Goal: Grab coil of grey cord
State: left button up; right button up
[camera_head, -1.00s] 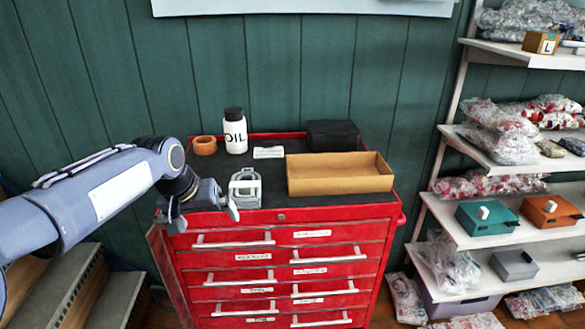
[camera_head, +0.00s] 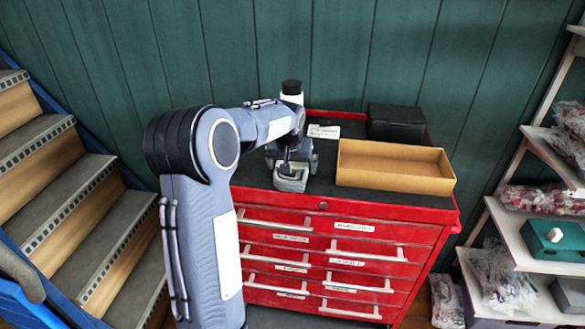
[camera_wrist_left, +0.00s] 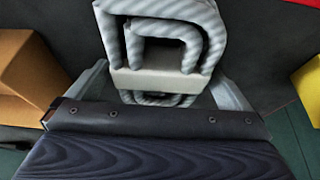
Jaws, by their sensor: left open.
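The coil of grey cord (camera_head: 291,180) lies near the front edge of the black top of the red tool cabinet. In the left wrist view the coil (camera_wrist_left: 163,48) is a squarish bundle of ribbed grey loops with a pale band across it. My left gripper (camera_head: 290,163) is at the coil, and the hand hides part of it in the head view. In the left wrist view the open fingers (camera_wrist_left: 161,88) stand to either side of the coil's near, banded part. I cannot tell whether they touch it. My right gripper is not in view.
A tan open box (camera_head: 395,184) stands right of the coil, with a black case (camera_head: 394,123) behind it. A white bottle (camera_head: 291,93) with a black cap and a label card (camera_head: 323,131) are behind the hand. Stairs (camera_head: 75,190) are at left, shelves (camera_head: 520,245) at right.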

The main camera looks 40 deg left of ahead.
pick_arm(q)
jog(key=shift+c, duration=0.3)
jog(key=c, duration=0.9)
jog(key=shift+c, duration=0.2)
